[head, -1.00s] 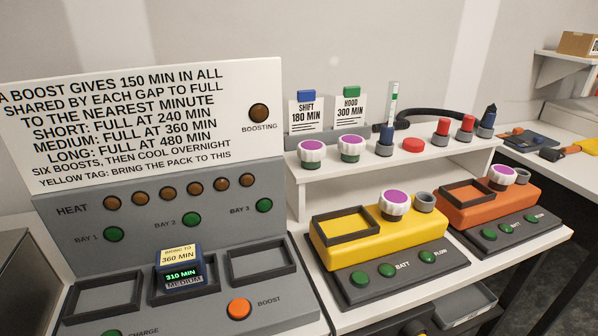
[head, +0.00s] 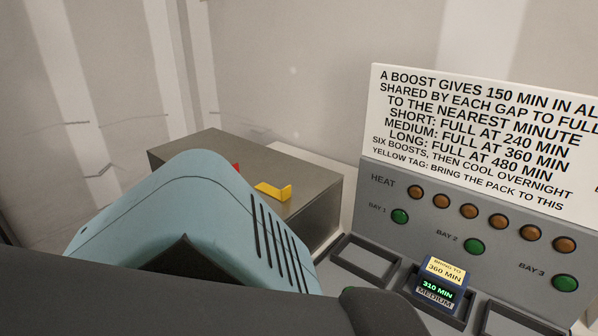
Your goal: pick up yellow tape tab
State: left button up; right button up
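The yellow tape tab (head: 273,191) lies on top of a grey-brown metal box, left of the boost panel. It is a small flat strip with one end bent up. A large blue-grey and black part of my own arm fills the lower left and hides the front left of the box. It lies left of and nearer than the tab in the picture. No gripper fingers show, so I cannot see where either gripper is relative to the tab.
The metal box (head: 325,212) also bears a red item (head: 237,167), mostly hidden behind my arm. The boost panel (head: 390,165) stands at right. A blue battery pack (head: 437,284) reading 310 MIN sits in the middle bay. An empty bay (head: 367,262) is left of it.

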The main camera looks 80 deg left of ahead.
aim_at(285, 193)
jog(key=k+u, duration=0.15)
jog(key=u, duration=2.1)
